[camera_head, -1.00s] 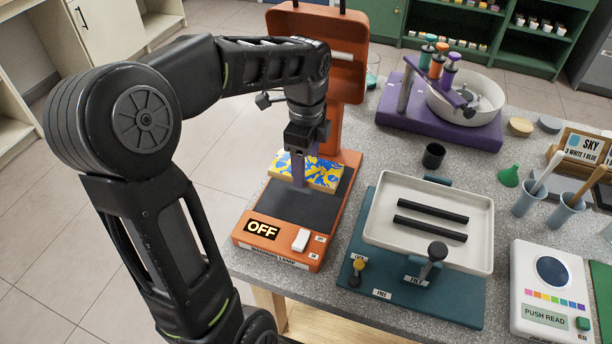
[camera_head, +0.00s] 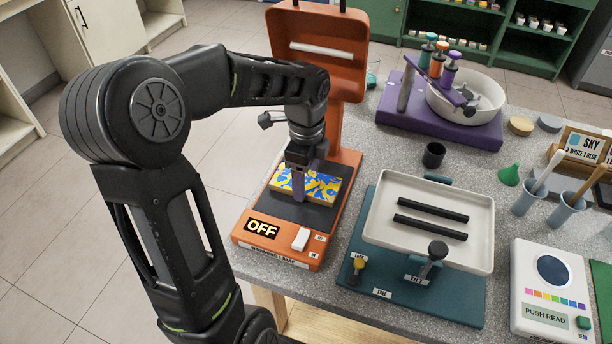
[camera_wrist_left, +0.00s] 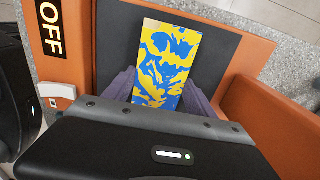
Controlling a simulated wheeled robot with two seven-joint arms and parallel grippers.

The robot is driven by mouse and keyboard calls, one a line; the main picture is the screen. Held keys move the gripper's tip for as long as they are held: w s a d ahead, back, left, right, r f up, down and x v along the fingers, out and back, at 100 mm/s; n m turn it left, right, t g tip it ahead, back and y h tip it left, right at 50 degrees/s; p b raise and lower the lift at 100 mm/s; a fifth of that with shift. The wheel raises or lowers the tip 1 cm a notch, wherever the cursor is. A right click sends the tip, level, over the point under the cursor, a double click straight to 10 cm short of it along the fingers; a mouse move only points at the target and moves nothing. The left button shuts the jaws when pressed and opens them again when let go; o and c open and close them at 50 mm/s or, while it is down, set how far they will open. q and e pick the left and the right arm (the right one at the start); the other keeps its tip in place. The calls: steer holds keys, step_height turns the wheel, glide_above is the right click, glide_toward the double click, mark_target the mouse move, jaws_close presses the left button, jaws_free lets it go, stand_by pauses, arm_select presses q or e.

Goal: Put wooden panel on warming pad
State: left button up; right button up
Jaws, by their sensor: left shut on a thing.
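The wooden panel (camera_head: 322,189) has a blue and yellow marbled top. It is at the dark warming pad (camera_head: 299,212) of the orange warming lamp station. My left gripper (camera_head: 299,190) points down over the panel and is shut on it. In the left wrist view the panel (camera_wrist_left: 165,62) lies between the two purple-grey fingers, with the dark pad (camera_wrist_left: 215,50) around it. Whether the panel rests fully on the pad or hovers slightly is hard to tell. My right gripper is not in view.
The orange station has an OFF sign (camera_head: 262,229), a white switch (camera_head: 301,239) and an upright lamp hood (camera_head: 318,50) behind the pad. A white tray (camera_head: 384,232) on a teal base stands to the right. A purple stand with a bowl (camera_head: 437,105) is at the back.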

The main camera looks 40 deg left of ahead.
arm_select(q)
steer(key=o, duration=1.5)
steer(key=shift+r, duration=3.9)
